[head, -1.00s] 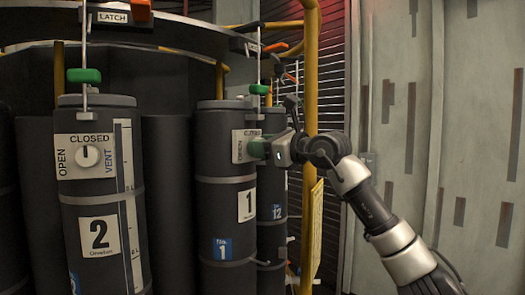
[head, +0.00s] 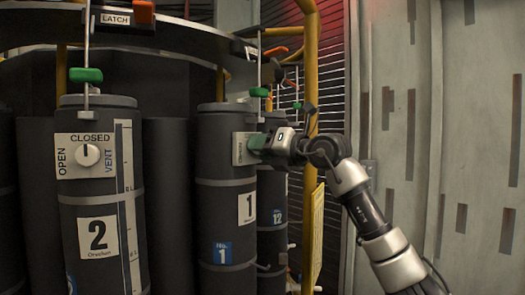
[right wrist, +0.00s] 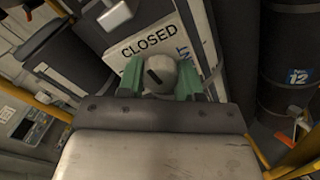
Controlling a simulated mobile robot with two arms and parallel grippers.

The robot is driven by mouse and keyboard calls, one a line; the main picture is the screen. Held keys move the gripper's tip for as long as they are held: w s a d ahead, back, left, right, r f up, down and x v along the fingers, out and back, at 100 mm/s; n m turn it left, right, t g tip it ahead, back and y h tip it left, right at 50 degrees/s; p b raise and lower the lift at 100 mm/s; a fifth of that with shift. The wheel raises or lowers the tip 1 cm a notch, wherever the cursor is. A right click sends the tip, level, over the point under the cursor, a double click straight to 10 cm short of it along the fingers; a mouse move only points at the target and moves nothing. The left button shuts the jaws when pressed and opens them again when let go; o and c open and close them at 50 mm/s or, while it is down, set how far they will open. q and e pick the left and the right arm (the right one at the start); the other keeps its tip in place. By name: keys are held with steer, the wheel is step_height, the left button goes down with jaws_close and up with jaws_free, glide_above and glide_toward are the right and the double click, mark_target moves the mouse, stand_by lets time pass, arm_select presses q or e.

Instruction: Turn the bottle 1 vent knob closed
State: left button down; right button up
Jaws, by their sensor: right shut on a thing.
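Bottle 1 (head: 222,190) is a dark cylinder with a white "1" label, in the middle of the head view. Its white vent plate (head: 239,148) is mostly covered by my right gripper (head: 257,142). In the right wrist view the grey vent knob (right wrist: 172,75), with a dark pointer line, sits between the green fingertips of my right gripper (right wrist: 160,78). The fingers are shut on the knob. The pointer line slants toward the upper left, toward the word CLOSED on the plate (right wrist: 150,40). OPEN is hidden and VENT is partly covered. My left gripper is not in view.
Bottle 2 (head: 99,205) stands at the left, its own vent knob (head: 87,155) pointing up at CLOSED. Bottle 12 (head: 272,200) stands close behind bottle 1. A yellow post (head: 310,90) rises just beside my right gripper. A grey panelled wall (head: 430,120) is at the right.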

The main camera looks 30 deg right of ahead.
steer(key=shift+m, duration=0.6)
steer(key=shift+r, duration=0.1)
steer(key=o, duration=0.9)
steer(key=shift+s, duration=0.1)
steer(key=b+v, duration=0.4)
steer(key=v, duration=0.6)
steer(key=shift+s+d, duration=0.15)
steer(key=shift+s, duration=0.15)
